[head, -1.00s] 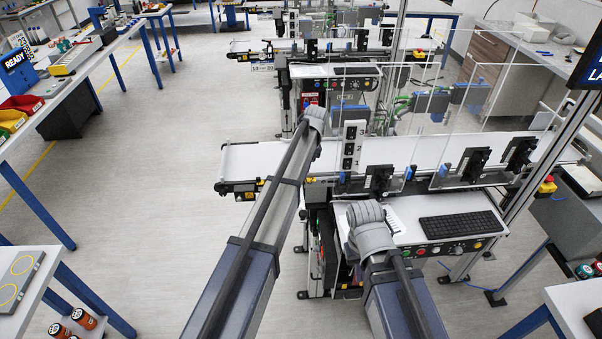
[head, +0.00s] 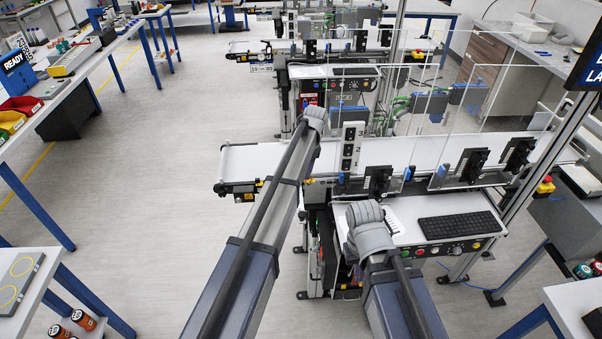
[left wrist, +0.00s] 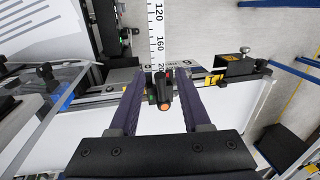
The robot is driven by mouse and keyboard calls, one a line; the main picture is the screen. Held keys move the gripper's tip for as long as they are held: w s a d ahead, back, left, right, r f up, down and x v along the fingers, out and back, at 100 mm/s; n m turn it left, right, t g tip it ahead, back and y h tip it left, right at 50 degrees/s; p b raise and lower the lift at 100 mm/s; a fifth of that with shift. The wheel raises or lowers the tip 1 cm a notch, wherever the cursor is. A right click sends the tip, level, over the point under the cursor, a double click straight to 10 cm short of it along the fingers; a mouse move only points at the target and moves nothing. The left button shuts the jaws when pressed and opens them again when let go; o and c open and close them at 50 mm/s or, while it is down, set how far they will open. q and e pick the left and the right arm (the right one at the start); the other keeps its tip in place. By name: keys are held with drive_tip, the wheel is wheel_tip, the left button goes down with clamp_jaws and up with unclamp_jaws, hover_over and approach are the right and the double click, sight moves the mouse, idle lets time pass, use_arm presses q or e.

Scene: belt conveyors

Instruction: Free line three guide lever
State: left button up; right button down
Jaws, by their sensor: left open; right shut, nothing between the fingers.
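In the left wrist view, a small black lever-like part with an orange round end (left wrist: 164,106) shows between the fingers of my left gripper (left wrist: 162,80). The gripper is open, one dark finger on each side, and I see no contact. I cannot tell from its shape alone whether this is the line three guide lever. In the head view, a white plate numbered 3, 2, 1 (head: 350,146) stands upright at the nearest conveyor. My left gripper's fingers are hidden there. My right arm ends above the nearest control console; its gripper is shut and mostly hidden by its grey joint.
The nearest belt (head: 250,160) runs behind my arms, with clear guard panels and black brackets along it. A black keyboard (head: 458,226) lies on the console at right. A printed scale (left wrist: 157,35) shows in the left wrist view.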

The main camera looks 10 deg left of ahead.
use_arm(q)
wheel_tip(320, 180, up, 7)
drive_tip(key=d+p, duration=0.1)
drive_tip(key=p, duration=0.5)
drive_tip(key=shift+w+d+r+p, duration=0.15)
drive_tip(key=shift+w+d+p, duration=0.1)
drive_tip(key=shift+p, duration=0.15)
drive_tip(key=shift+s+a, duration=0.1)
drive_tip(key=s+a+f+m+t+h, duration=0.15)
drive_tip(key=s+m, duration=0.25)
drive_tip(key=s, duration=2.5)
drive_tip(key=s+d+f+m+b, duration=0.1)
drive_tip(key=s+d+f+b, duration=0.1)
drive_tip(key=d+f+b, duration=0.3)
drive_tip(key=s+d+f+m+b, duration=0.2)
drive_tip(key=d+f+b, duration=0.3)
drive_tip(key=f+b, duration=0.6)
drive_tip(key=shift+s+f+m+g+y+b, duration=0.15)
drive_tip(key=shift+s+m+g+y+b, duration=0.3)
drive_tip(key=shift+b, duration=0.35)
